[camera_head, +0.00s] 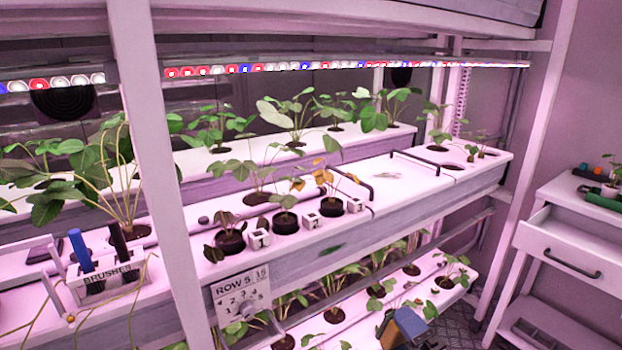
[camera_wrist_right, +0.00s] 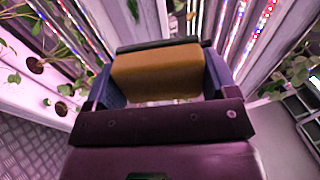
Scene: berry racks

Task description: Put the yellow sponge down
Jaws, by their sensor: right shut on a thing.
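The yellow sponge (camera_wrist_right: 155,74) is gripped between the two blue fingers of my right gripper (camera_wrist_right: 160,80) in the right wrist view. In the head view, the sponge (camera_head: 411,321) is a small tan-yellow block at the bottom edge, with my right gripper (camera_head: 400,330) around it. They appear in front of the lower rack shelf. Most of the right arm is out of the picture. My left gripper is not in view.
The upper rack trough (camera_head: 440,190) holds several potted plants and small white marked cubes, with a bare stretch near its right part. A brushes holder (camera_head: 110,277) stands at left. A white cabinet with an open drawer (camera_head: 560,250) stands at right.

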